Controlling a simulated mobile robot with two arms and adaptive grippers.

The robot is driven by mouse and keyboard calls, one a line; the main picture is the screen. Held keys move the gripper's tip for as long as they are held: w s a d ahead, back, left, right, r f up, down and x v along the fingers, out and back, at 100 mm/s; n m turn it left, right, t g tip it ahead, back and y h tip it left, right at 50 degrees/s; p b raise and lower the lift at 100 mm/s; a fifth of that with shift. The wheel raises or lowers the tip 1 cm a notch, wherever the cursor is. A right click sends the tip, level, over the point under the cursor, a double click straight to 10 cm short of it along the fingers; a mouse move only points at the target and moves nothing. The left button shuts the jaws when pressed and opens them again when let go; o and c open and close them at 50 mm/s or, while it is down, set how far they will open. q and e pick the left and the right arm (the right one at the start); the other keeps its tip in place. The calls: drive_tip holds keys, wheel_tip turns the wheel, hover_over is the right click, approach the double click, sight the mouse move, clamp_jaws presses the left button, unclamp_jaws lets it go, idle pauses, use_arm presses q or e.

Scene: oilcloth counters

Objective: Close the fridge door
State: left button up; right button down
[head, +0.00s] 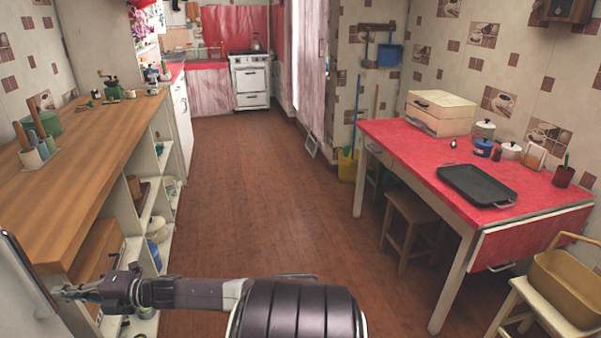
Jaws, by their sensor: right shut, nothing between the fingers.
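A white panel with a grey bar along its edge, which looks like the fridge door (18,300), stands at the lower left corner. Most of it and the fridge body are outside the picture, so I cannot tell how far open it is. My right arm reaches left across the bottom. My right gripper (68,292) is shut and empty, with its fingertips at the door's edge bar. I cannot tell whether they touch it. My left gripper is not in view.
A wooden-topped counter (85,150) with open shelves runs along the left. A red table (415,150) with a black tray (476,184) and stools (408,232) stands right. A white stove (250,80) is at the far end. The wooden floor (250,200) between is clear.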

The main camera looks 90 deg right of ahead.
drive_tip(key=shift+w+a, duration=0.2)
drive_tip(key=shift+w, duration=0.4)
drive_tip(key=shift+a, duration=0.1)
